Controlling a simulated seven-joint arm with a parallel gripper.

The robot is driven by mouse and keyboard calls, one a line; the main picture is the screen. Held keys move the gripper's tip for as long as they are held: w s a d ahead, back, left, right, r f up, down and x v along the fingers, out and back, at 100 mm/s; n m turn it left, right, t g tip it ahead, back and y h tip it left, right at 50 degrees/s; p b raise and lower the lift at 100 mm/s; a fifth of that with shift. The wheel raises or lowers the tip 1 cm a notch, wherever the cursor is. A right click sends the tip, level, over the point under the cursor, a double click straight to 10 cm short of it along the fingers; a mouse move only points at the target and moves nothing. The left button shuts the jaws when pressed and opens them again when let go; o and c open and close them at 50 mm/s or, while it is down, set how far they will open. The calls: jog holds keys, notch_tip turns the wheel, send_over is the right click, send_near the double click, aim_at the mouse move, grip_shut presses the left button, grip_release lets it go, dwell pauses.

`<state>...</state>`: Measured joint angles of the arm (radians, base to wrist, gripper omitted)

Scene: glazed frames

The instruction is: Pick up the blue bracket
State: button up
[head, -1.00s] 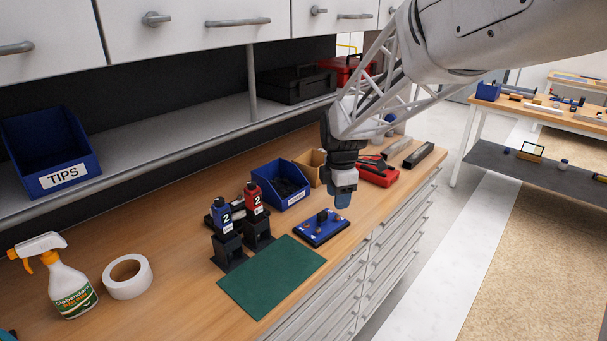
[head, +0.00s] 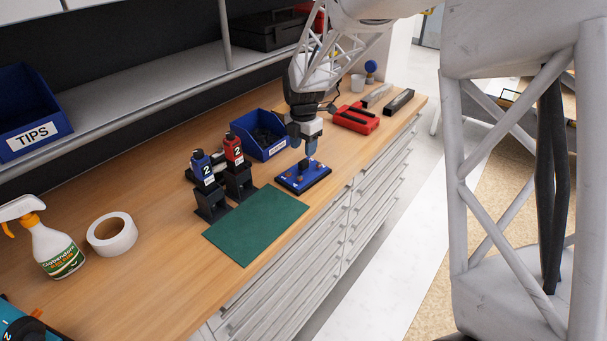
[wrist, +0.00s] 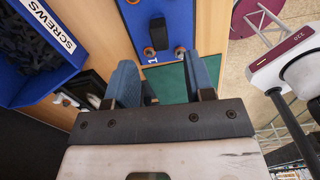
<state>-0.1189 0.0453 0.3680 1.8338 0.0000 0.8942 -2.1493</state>
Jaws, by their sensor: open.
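The blue piece (head: 300,180), which looks like the bracket, lies flat on the wooden bench near its front edge, beside the green mat. It has orange-brown round fittings and a dark upright part on top. My gripper (head: 303,142) is just above its far side, with two blue fingers pointing down. In the wrist view the fingers of my gripper (wrist: 163,80) are apart with nothing between them. The blue piece (wrist: 169,12) shows past the fingertips there, marked "1" and cut off at the top edge. I cannot tell whether the fingers touch it.
A blue SCREWS bin (head: 259,137) stands close to the left of my gripper. Blue and red bottles (head: 203,169) in black stands are nearer. A red tool case (head: 356,118) lies behind to the right. The green mat (head: 256,222) is bare. A shelf (head: 150,108) runs along the wall.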

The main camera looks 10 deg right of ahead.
aim_at(303, 161)
jog(key=shift+f, duration=1.2)
jog(key=shift+f, duration=2.6)
jog(key=shift+w+r, duration=0.1)
grip_shut()
